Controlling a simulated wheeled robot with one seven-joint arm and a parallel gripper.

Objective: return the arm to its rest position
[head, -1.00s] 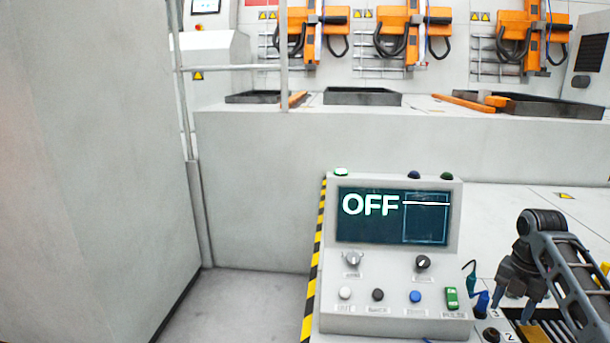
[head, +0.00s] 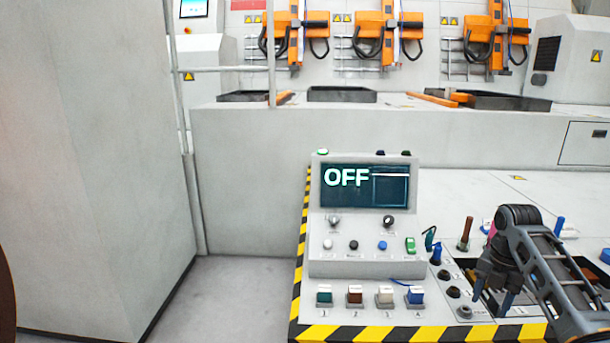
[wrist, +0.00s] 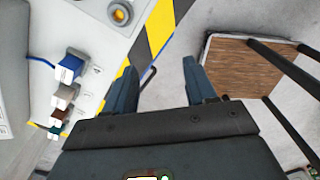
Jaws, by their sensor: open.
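My gripper (head: 493,298) hangs at the right in the head view, over the right part of the bench near its striped front edge. Its fingers point down. In the wrist view my gripper (wrist: 163,85) shows two dark blue fingers apart with nothing between them. Below them are the yellow-black edge stripe and the grey floor. My arm comes in from the lower right of the head view.
A control console (head: 365,225) with a screen reading OFF stands left of my gripper. Numbered coloured blocks (head: 355,296) line the bench front. A wooden-topped stool (wrist: 240,65) stands on the floor. Orange machines (head: 380,35) are far behind.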

